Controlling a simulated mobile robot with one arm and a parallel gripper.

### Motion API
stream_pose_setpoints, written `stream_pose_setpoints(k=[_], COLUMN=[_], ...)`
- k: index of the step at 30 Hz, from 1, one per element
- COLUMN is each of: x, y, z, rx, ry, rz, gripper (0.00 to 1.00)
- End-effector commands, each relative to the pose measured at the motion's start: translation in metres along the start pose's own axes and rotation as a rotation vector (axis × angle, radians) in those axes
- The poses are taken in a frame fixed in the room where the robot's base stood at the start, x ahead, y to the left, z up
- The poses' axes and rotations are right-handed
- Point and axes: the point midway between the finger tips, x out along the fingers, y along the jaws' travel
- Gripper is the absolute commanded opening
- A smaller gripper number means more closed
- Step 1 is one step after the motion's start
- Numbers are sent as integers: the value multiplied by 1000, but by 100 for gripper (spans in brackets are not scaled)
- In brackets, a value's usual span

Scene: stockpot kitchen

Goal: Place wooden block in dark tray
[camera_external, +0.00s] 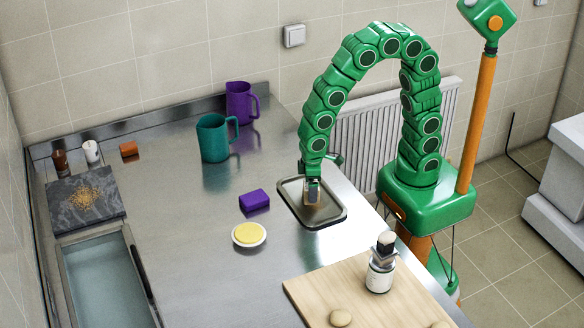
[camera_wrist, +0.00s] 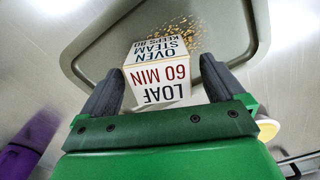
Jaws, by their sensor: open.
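A small block (camera_wrist: 160,75) with pale faces and printed words such as "LOAF 60 MIN" is between my fingers in the wrist view. I cannot tell whether it is wooden. It is over or on the grey tray with a dark rim (camera_wrist: 252,62); contact with its floor is unclear. In the external view the tray (camera_external: 334,218) lies near the counter's right edge. My gripper (camera_external: 313,190) points down over its middle, and the block is mostly hidden there. The gripper (camera_wrist: 163,70) is open, one finger on each side of the block.
Golden crumbs (camera_wrist: 185,38) lie on the tray. A purple sponge-like block (camera_external: 254,200) and a yellow item on a white dish (camera_external: 249,234) are left of it. A teal jug (camera_external: 213,138) stands behind; a wooden board (camera_external: 310,287) with a bottle (camera_external: 380,275) is in front.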

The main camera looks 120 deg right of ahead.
Motion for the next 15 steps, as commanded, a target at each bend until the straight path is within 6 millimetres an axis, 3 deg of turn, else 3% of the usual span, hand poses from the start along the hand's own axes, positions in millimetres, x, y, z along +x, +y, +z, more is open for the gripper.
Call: stream_pose_setpoints(k=[8,15], x=[-11,-49], y=[0,0], z=[0,0], rx=[0,0], ry=[1,3], rz=[0,-1], gripper=[96,96])
